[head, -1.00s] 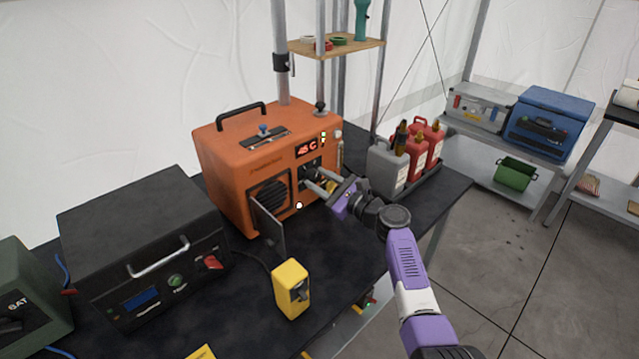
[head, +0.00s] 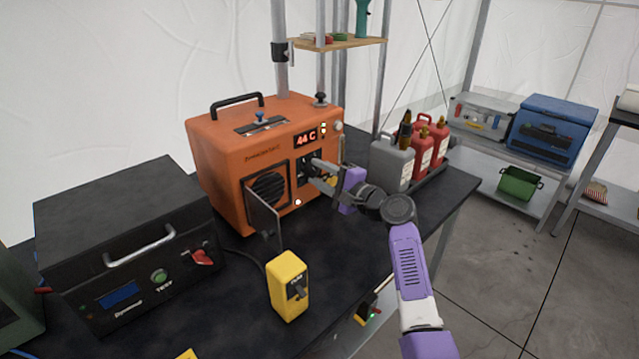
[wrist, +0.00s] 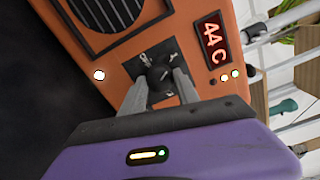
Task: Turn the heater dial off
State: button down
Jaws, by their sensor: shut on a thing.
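The orange heater (head: 262,155) stands on the black table, and its red display reads 44 C. Its black dial (wrist: 158,76) sits on a dark square plate on the front panel, seen in the wrist view. My gripper (head: 314,167) is at this panel, its two grey fingers on either side of the dial and shut on it. In the wrist view my gripper (wrist: 158,88) partly covers the dial plate, and I cannot read the dial's setting.
A small hinged door (head: 263,214) stands open on the heater front. A yellow switch box (head: 289,287) and a black unit (head: 130,240) are to the left and in front. Grey and red canisters (head: 392,162) stand right of the heater.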

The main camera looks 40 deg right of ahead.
jog(key=n+b, duration=0.6)
jog(key=shift+f, duration=0.35)
jog(key=n+b, duration=0.4)
jog(key=n, duration=0.1)
jog(key=shift+r+h, duration=0.1)
jog(key=shift+h, duration=0.2)
jog(key=shift+r+n, duration=0.1)
jog(key=shift+n, duration=0.2)
jog(key=c, duration=0.9)
grip_release()
jog(key=shift+s, duration=0.1)
jog(key=s, duration=0.7)
jog(key=shift+s+r, duration=0.15)
jog(key=shift+s, duration=0.15)
